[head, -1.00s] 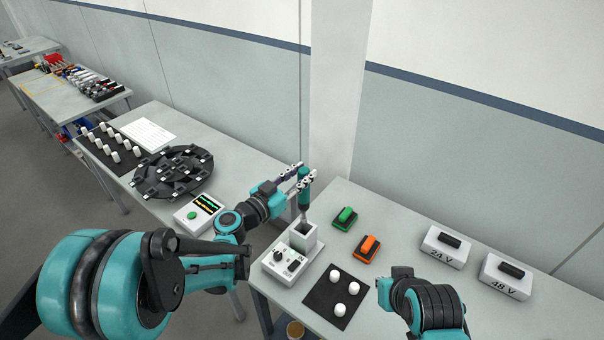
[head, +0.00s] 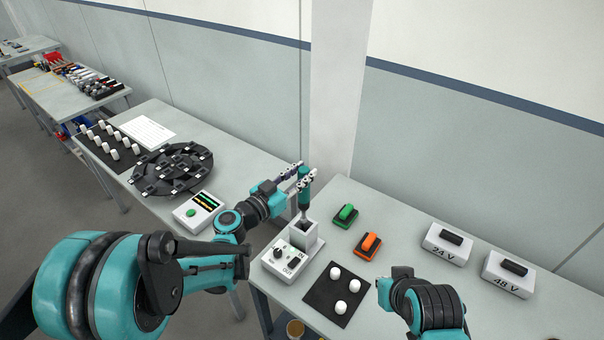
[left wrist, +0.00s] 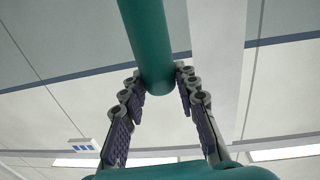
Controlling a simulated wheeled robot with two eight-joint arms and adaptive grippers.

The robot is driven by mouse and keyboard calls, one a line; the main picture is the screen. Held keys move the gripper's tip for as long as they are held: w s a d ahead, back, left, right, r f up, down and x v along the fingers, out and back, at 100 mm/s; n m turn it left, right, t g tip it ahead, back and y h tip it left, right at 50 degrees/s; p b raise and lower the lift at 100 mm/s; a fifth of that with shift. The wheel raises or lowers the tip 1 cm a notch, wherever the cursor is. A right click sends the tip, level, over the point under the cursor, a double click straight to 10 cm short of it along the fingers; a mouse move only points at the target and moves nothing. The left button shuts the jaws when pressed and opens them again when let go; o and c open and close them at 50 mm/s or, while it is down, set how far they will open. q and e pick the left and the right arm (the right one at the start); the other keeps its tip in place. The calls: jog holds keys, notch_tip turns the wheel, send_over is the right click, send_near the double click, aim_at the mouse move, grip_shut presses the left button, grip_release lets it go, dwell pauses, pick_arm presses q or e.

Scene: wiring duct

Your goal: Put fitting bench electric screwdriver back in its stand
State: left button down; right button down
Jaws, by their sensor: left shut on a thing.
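The electric screwdriver (head: 304,196) has a teal body and hangs upright, its lower end at the mouth of the stand. The stand (head: 302,239) is a grey-white square holder on a control box with a black knob, at the table's left end. My left gripper (head: 303,174) is shut on the screwdriver's upper part. In the left wrist view the teal screwdriver body (left wrist: 152,50) lies between the two fingers (left wrist: 160,90). How deep its tip sits in the stand is hard to tell. Only part of my right arm shows at the lower right; its fingers are not clear.
On the same table are a green switch (head: 346,214), an orange switch (head: 369,245), a black mat (head: 322,308) with white pegs, and the 24 V box (head: 447,244) and 48 V box (head: 509,275). A second table (head: 235,155) behind holds a dark round fixture (head: 172,170).

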aim_at(300, 205)
pick_arm(q)
jog(key=shift+f, duration=0.15)
jog(key=shift+f+b, duration=5.5)
jog(key=shift+f, duration=0.35)
jog(key=c, duration=1.1)
grip_release()
jog(key=shift+o, duration=0.2)
jog(key=shift+s+a, duration=0.1)
jog(key=v, duration=1.1)
jog(key=shift+s+a, duration=0.25)
jog(key=shift+s, duration=0.05)
